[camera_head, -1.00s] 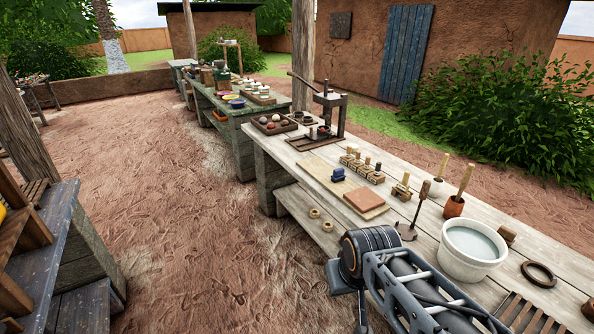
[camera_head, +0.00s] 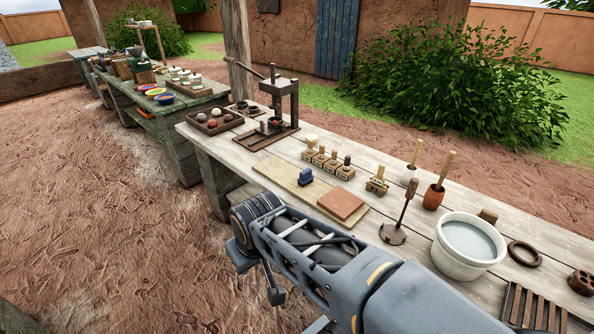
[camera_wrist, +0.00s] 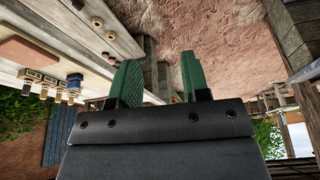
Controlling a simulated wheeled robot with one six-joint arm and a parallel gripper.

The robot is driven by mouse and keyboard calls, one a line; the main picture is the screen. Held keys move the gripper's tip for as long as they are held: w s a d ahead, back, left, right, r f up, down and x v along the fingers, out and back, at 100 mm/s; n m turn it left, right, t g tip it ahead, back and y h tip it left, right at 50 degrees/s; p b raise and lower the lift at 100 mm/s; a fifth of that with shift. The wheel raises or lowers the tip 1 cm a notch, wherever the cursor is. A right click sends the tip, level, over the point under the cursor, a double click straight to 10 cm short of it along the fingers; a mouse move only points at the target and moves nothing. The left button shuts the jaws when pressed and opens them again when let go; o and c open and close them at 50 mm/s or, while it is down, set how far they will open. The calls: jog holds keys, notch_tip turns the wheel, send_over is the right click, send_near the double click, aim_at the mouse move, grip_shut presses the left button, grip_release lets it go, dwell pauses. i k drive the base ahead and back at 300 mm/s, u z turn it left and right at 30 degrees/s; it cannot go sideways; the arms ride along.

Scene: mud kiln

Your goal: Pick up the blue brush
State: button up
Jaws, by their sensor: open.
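A small dark-blue block-shaped thing (camera_head: 305,177) lies on a pale board (camera_head: 278,172) on the long wooden worktable. I cannot tell surely that it is the blue brush; no other blue brush is clear. It also shows in the wrist view (camera_wrist: 74,81), upper left. My gripper (camera_wrist: 160,76) shows in the wrist view with two green fingers apart and nothing between them. It is apart from the blue thing, which lies left of the fingers in that view. My gripper's fingertips do not show in the head view, where my arm crosses the table's near side.
A reddish slab (camera_head: 342,203) lies beside the blue thing, with several small stamps (camera_head: 326,160) behind it. A press (camera_head: 284,108), a white water bowl (camera_head: 467,246), an upright-handled tool (camera_head: 394,234) and an orange pot (camera_head: 433,197) stand nearby. Open dirt floor (camera_head: 100,220) lies left.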

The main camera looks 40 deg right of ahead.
aim_at(306, 177)
jog(key=z, duration=0.5)
jog(key=i, duration=1)
jog(key=z, duration=0.6)
